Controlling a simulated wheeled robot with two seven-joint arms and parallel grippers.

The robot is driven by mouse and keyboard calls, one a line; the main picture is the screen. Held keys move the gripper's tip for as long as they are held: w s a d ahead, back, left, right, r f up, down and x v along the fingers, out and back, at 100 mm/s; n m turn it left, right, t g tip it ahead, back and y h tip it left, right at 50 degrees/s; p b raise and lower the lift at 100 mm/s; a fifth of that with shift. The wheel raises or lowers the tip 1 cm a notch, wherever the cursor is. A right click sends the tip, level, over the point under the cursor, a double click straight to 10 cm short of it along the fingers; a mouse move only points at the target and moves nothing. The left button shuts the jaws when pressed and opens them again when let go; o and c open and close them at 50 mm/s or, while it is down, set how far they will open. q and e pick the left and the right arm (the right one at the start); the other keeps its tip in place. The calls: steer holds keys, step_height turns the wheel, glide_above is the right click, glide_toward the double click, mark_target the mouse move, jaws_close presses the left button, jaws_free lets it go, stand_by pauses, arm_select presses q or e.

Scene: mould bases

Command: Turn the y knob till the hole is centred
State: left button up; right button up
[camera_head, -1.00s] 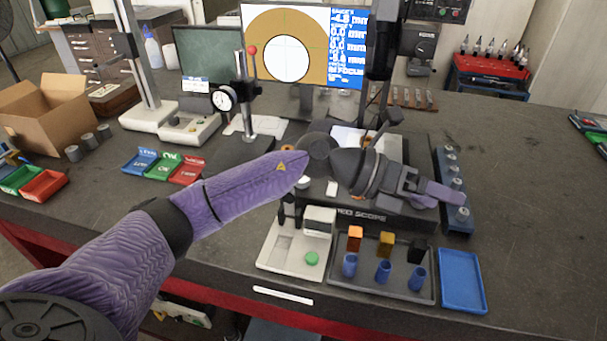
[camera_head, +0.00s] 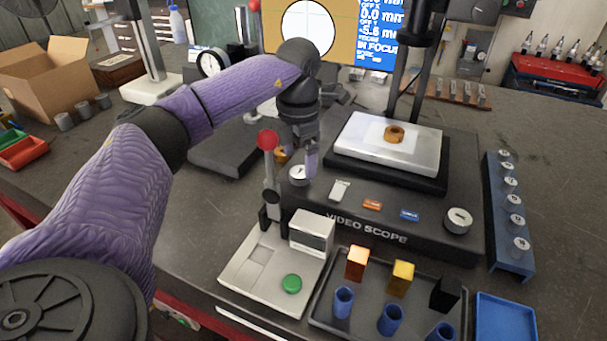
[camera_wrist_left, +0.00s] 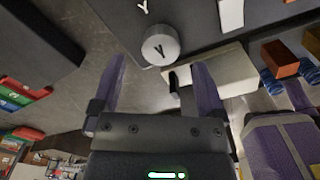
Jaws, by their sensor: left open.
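The y knob (camera_head: 299,176) is a silver disc at the left front of the video scope (camera_head: 400,222). In the left wrist view the y knob (camera_wrist_left: 160,46), marked Y, lies just beyond and between my fingertips. My left gripper (camera_head: 310,163) is above and beside it, pointing down; in the wrist view the gripper (camera_wrist_left: 160,64) is open with nothing between its fingers. A brass ring (camera_head: 394,134) sits on the scope's light stage (camera_head: 365,155). The screen (camera_head: 345,45) shows a white hole (camera_head: 308,28) in a tan ring, its top cut off. My right gripper is out of view.
A red-tipped lever (camera_head: 267,141) stands close in front of the knob, on a pale press (camera_head: 265,275) with a green button. A second silver knob (camera_head: 459,220) is at the scope's right front. A tray (camera_head: 365,320) of blocks and blue cups is nearer.

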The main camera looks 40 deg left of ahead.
mark_target(300, 171)
arm_select(q)
step_height(300, 171, down, 4)
steer(key=shift+r, duration=0.2)
steer(key=shift+c, duration=0.2)
jaws_close()
